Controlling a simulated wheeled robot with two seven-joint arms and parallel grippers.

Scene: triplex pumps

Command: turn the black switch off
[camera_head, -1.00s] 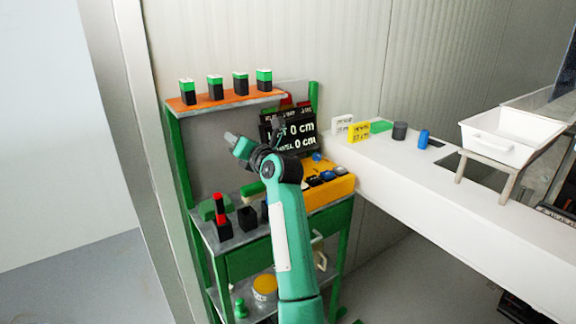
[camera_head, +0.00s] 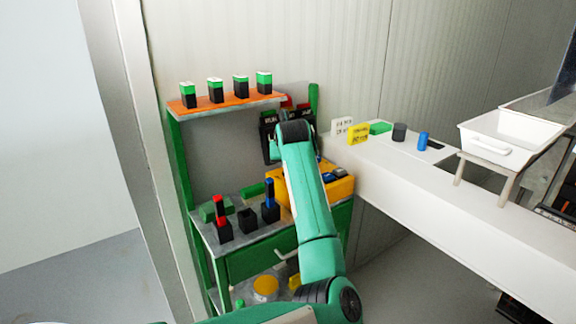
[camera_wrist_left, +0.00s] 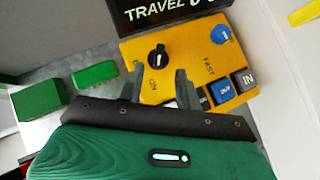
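The black switch (camera_wrist_left: 157,58) is a round knob with a white mark, on top of the yellow control box (camera_wrist_left: 185,48). The box also shows in the head view (camera_head: 341,188), where my arm hides the switch. In the left wrist view my left gripper (camera_wrist_left: 158,84) is open and empty. Its two fingers point toward the switch, one to each side of it in the picture. The switch appears just beyond the fingertips, and I see no contact. My right gripper is not in view.
A blue knob (camera_wrist_left: 221,35) and several push buttons (camera_wrist_left: 222,90) sit on the same box. A dark display (camera_wrist_left: 165,12) stands behind it. Red (camera_head: 221,212) and blue (camera_head: 269,197) handled tools stand in black holders to the left. A white counter (camera_head: 430,200) lies right.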

